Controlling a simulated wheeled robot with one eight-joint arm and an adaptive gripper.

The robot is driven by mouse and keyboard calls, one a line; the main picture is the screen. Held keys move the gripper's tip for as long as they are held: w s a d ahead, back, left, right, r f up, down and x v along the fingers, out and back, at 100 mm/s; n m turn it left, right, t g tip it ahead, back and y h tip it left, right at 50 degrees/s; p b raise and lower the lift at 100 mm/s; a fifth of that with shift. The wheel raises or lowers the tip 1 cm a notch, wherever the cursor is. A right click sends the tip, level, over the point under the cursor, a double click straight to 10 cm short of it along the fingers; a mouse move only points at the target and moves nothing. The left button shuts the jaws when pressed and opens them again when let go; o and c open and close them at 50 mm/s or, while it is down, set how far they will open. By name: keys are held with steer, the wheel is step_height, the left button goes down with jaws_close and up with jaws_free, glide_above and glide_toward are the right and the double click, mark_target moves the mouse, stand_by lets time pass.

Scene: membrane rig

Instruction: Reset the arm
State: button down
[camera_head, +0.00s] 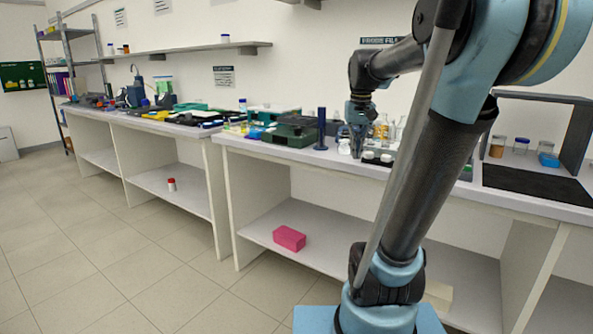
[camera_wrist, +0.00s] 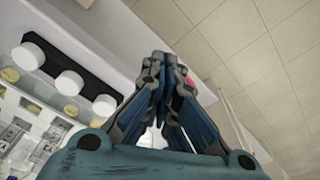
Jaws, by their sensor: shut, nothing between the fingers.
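My gripper (camera_head: 359,138) hangs from my raised arm over the front part of the right bench, fingers pointing down. In the wrist view my gripper (camera_wrist: 165,60) shows its fingertips together with nothing between them. A black holder (camera_wrist: 84,72) with several white-capped jars (camera_wrist: 69,83) lies to the left of the fingers in the wrist view. In the head view white-capped jars (camera_head: 368,155) stand just right of the fingertips. Part of the bench is hidden behind my arm.
The right bench (camera_head: 330,158) carries bottles, a dark blue cylinder (camera_head: 321,128) and a dark green case (camera_head: 294,131). A black mat (camera_head: 536,184) lies on the right. A pink box (camera_head: 289,238) sits on the lower shelf. The tiled floor at left is clear.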

steer(key=s+f+t, duration=0.1)
steer(key=s+f, duration=1.8)
steer(key=f, duration=0.3)
steer(key=shift+s, duration=0.3)
